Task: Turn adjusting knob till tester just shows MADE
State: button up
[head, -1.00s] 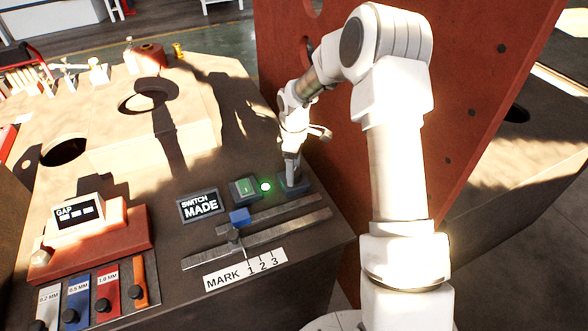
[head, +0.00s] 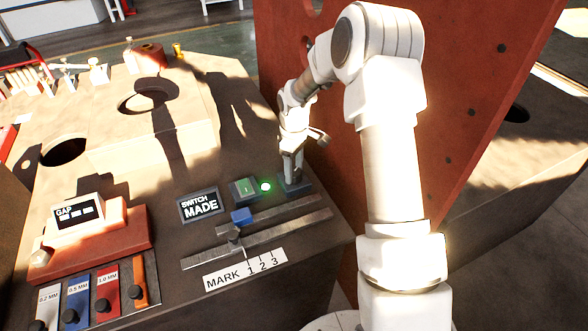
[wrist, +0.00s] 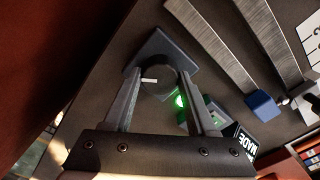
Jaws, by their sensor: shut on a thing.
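The adjusting knob (wrist: 156,82) is a dark round knob with a white pointer line, on a blue-grey base (head: 300,186). My gripper (wrist: 160,92) is shut on the knob, one finger on each side, in the wrist view. In the head view my gripper (head: 291,172) points down over the base and hides most of the knob. The tester display (head: 200,206) reads SWITCH MADE. A green lamp (head: 265,187) beside a green box (head: 243,189) is lit.
A metal slide bar (head: 275,227) with a blue block (head: 240,216) lies in front of the knob. A MARK 1 2 3 label (head: 245,268) is nearer the front edge. A GAP display (head: 76,213) and coloured gauges (head: 108,290) are at left. A red panel (head: 460,130) stands close behind my arm.

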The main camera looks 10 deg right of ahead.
aim_at(294, 172)
jog(key=m, duration=0.6)
jog(key=shift+m, duration=0.4)
dwell(0.4)
jog(key=o, duration=1.4)
jog(key=shift+c, duration=0.2)
jog(key=shift+r, duration=0.1)
notch_tip(294, 172, up, 17)
jog(key=p, duration=0.2)
jog(key=shift+r, duration=0.15)
